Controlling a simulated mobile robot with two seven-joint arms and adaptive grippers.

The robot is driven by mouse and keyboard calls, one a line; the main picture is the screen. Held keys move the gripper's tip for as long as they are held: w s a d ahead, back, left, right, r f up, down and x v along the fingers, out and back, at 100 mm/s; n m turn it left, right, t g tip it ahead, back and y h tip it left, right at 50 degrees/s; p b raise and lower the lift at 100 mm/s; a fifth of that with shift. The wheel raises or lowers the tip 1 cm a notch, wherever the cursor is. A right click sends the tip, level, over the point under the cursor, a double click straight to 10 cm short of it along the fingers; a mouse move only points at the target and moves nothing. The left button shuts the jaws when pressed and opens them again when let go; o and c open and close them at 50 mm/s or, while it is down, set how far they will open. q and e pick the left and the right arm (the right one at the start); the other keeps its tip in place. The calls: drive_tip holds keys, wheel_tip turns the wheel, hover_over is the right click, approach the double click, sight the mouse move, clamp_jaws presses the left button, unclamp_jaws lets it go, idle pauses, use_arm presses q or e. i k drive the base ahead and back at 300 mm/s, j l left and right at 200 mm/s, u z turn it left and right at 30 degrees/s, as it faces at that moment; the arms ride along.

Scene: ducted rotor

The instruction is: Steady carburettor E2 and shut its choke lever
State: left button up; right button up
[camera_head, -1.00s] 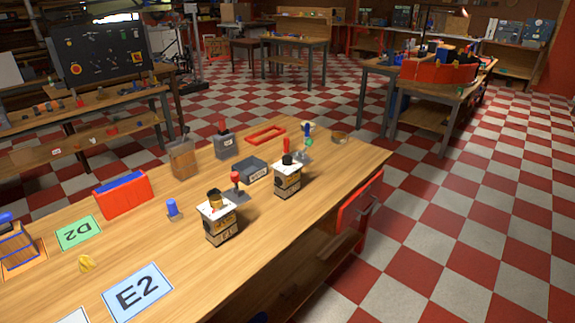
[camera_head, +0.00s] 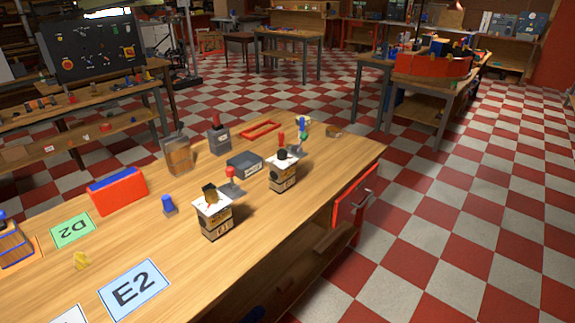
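A blue-bordered card marked E2 (camera_head: 134,289) lies flat on the near part of the wooden workbench. Two boxy units with pale tops stand upright on the bench beyond it. The nearer unit (camera_head: 215,222) has a yellow and black piece on top, and a red-knobbed lever (camera_head: 231,175) shows just behind it. The farther unit (camera_head: 283,179) has a black round piece on top, with a red upright part (camera_head: 281,140) behind it. I cannot tell from their small labels which one is carburettor E2, nor make out its choke lever. Neither gripper is in view.
The workbench (camera_head: 190,275) also holds a green D2 card (camera_head: 73,230), a red and blue box (camera_head: 118,191), a blue-topped piece (camera_head: 168,205), a grey tray (camera_head: 245,164) and a red frame (camera_head: 261,129). Checkered floor (camera_head: 450,230) is open to the right.

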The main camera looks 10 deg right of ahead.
sight(304, 135)
drive_tip(key=i+l, duration=0.15)
drive_tip(key=l, duration=0.2)
drive_tip(key=i+l+u, duration=0.15)
drive_tip(key=l, duration=0.15)
drive_tip(key=i+l, duration=0.15)
drive_tip(key=l, duration=0.2)
drive_tip(key=i+l+u, duration=0.1)
drive_tip(key=l, duration=0.25)
drive_tip(key=i+l+u, duration=0.1)
drive_tip(key=l, duration=0.25)
drive_tip(key=i, duration=0.05)
